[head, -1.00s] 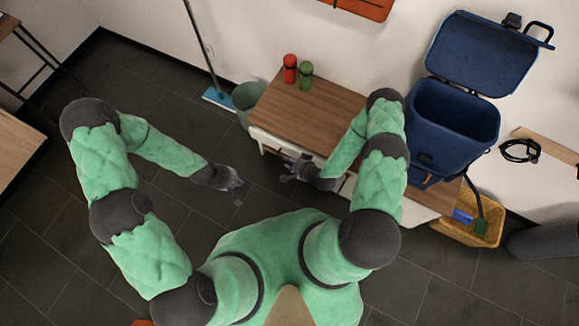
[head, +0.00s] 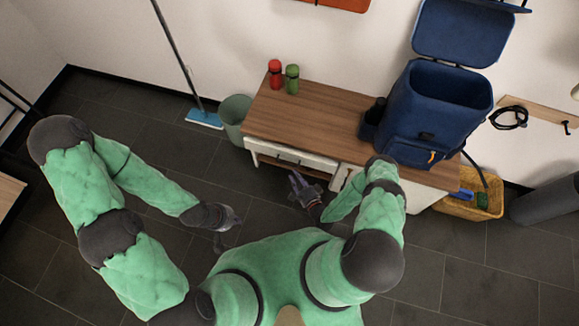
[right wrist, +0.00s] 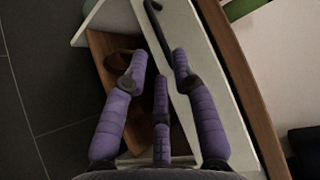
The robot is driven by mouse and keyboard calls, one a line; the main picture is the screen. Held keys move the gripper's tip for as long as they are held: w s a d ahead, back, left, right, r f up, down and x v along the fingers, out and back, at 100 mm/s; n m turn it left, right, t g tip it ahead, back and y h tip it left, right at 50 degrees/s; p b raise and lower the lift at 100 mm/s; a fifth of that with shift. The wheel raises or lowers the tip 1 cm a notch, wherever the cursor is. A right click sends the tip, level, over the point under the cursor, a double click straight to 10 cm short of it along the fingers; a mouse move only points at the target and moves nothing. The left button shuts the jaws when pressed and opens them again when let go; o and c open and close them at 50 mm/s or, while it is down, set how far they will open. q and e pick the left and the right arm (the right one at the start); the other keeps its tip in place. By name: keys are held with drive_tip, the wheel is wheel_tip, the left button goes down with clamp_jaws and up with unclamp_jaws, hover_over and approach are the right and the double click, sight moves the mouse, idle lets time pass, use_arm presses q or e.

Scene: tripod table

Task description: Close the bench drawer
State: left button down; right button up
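The bench (head: 315,115) has a wooden top and a white front. Its white drawer (head: 312,161) is under the left part of the top, and its front looks about level with the bench front; I cannot tell if a small gap is left. A dark bar handle (right wrist: 157,28) on the white front shows in the right wrist view. My right gripper (head: 297,181) is in front of the drawer, its fingers spread and empty; in the right wrist view the fingers (right wrist: 157,70) point at the handle area. My left gripper (head: 234,217) hangs over the floor at left; its opening is unclear.
A red bottle (head: 275,73) and a green bottle (head: 292,79) stand on the bench. A blue backpack (head: 425,115) stands at its right. A green bin (head: 234,114) and a mop (head: 204,118) are left of the bench, a yellow basket (head: 470,208) right.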

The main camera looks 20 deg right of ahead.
drive_tip(key=b+x, duration=0.1)
drive_tip(key=x, duration=0.6)
drive_tip(key=shift+b, duration=0.4)
clamp_jaws()
